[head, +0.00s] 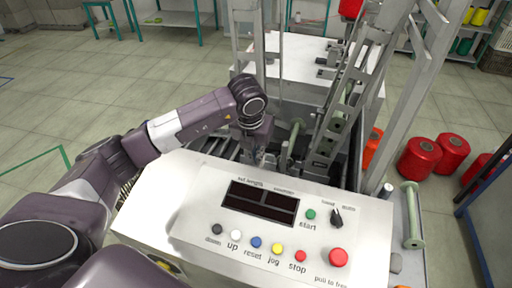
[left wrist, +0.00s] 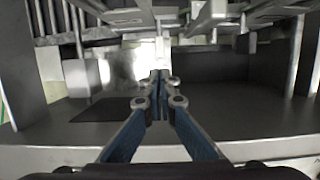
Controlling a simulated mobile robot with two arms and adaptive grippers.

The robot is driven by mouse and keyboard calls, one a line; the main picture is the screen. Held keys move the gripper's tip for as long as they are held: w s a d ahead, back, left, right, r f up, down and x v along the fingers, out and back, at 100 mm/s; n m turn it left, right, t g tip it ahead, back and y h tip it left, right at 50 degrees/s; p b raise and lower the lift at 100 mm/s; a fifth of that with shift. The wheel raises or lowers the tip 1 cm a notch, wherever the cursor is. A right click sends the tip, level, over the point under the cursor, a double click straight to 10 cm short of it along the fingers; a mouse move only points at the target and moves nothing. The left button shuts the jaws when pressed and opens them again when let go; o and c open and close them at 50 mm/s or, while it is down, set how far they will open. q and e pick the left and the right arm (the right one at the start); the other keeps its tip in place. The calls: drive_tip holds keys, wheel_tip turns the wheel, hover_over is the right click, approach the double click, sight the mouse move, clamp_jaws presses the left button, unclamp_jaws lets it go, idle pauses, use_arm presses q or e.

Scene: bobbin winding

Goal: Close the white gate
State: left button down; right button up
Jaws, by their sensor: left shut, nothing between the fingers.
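My left arm reaches in from the left over the winding machine. My left gripper (head: 257,158) points down behind the machine's white control panel (head: 190,215), and its fingertips are partly hidden by the panel's back edge. In the left wrist view the blue-grey fingers (left wrist: 160,82) are together with nothing between them. They point into the machine's dark interior, towards a pale upright part (left wrist: 162,48) straight ahead; I cannot tell whether they touch it. I cannot clearly pick out the white gate or tell how far open it stands. My right gripper is out of view.
A green-grey spindle (head: 293,138) and a slanted metal frame (head: 345,100) stand right of the gripper. The panel carries several buttons, among them a large red one (head: 338,257). Metal bars (left wrist: 65,18) show upper left in the wrist view.

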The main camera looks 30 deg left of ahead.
use_arm(q)
drive_tip(key=w+f, duration=0.1)
drive_tip(key=w+f+b, duration=0.1)
drive_tip(key=f, duration=0.1)
drive_tip(key=w+f, duration=0.1)
drive_tip(key=shift+w+a+f+b, duration=0.3)
drive_tip(key=shift+w+b, duration=0.05)
drive_tip(key=shift+r, duration=0.2)
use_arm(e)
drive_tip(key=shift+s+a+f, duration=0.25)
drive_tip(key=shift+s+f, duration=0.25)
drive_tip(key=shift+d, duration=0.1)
